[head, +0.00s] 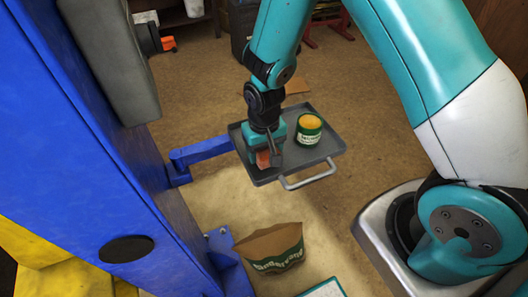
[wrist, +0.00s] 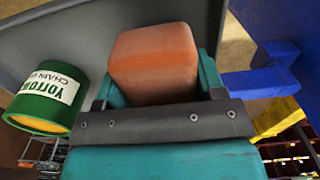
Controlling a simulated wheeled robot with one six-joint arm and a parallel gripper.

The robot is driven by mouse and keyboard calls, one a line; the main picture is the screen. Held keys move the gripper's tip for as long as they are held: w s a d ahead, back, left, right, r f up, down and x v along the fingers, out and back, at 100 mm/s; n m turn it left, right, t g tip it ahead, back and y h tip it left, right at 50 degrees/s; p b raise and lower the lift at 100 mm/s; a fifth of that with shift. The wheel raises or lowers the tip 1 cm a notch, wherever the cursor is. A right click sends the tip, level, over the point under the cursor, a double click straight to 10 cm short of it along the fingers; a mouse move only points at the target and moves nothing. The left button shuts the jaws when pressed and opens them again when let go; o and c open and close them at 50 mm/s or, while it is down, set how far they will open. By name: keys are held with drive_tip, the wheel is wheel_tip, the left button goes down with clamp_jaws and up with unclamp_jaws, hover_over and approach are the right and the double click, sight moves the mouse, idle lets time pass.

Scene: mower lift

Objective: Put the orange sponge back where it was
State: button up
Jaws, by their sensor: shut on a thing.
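The orange sponge (head: 263,160) is a small block held between the fingers of my gripper (head: 268,153), over the left part of a grey tray (head: 322,154). In the wrist view the sponge (wrist: 153,62) sits between the teal fingers of my gripper (wrist: 155,85), its orange faces plain to see. I cannot tell whether the sponge touches the tray. My gripper partly hides the sponge in the head view.
A green and yellow can (head: 309,129) stands on the tray, right of my gripper. A blue arm (head: 205,150) joins the tray to a blue post (head: 110,130) at left. A brown paper bag (head: 270,247) stands below on the floor.

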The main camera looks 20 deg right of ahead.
drive_tip(key=shift+f, duration=0.9)
drive_tip(key=shift+f, duration=0.2)
drive_tip(key=o, duration=0.6)
drive_tip(key=shift+r, duration=0.1)
